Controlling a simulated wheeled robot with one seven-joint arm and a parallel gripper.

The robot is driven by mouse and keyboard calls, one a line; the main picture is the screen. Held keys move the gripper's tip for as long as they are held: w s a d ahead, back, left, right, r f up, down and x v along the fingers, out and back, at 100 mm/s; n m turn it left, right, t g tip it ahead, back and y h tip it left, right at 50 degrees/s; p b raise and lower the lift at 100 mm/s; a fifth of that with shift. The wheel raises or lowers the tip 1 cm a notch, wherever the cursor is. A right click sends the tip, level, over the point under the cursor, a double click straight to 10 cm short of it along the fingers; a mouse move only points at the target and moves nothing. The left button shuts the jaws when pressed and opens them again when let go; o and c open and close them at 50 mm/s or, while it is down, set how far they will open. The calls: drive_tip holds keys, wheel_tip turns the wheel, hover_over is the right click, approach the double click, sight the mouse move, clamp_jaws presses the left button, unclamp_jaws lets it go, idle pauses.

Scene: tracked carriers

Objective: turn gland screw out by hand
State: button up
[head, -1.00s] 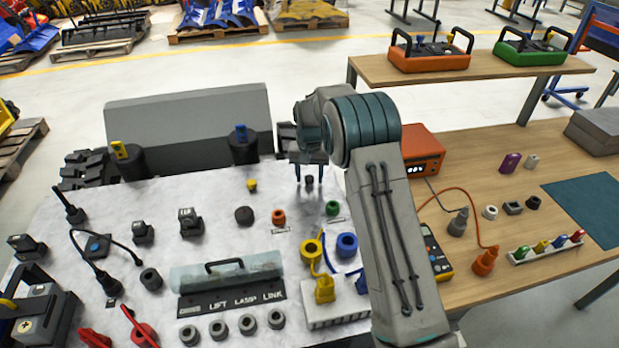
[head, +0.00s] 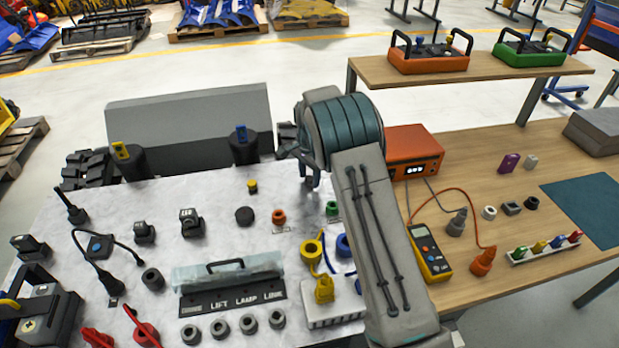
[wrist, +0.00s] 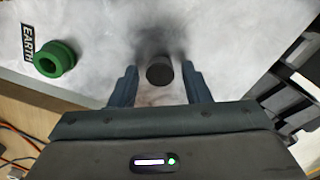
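The gland screw, a dark round cap (wrist: 159,70), stands on the pale marbled top in the wrist view. My gripper (wrist: 160,83) has one finger on each side of it. A narrow gap shows between the cap and each finger, so the gripper looks open and not touching it. In the head view my gripper (head: 309,182) points down at the far right part of the pale top, and its fingers mostly hide the screw.
A green ring (wrist: 55,60) beside an EARTH label lies close by at left in the wrist view. An orange ring (head: 279,216) and a dark round piece (head: 244,215) lie left of my gripper in the head view. An orange meter box (head: 415,152) stands behind my arm.

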drive_tip(key=c, duration=0.6)
drive_tip(key=n, duration=0.8)
drive_tip(key=shift+b, duration=0.35)
drive_tip(key=shift+n, duration=0.9)
drive_tip(key=n, duration=0.9)
drive_tip(key=shift+n+p, duration=0.3)
drive_tip(key=shift+n, duration=0.1)
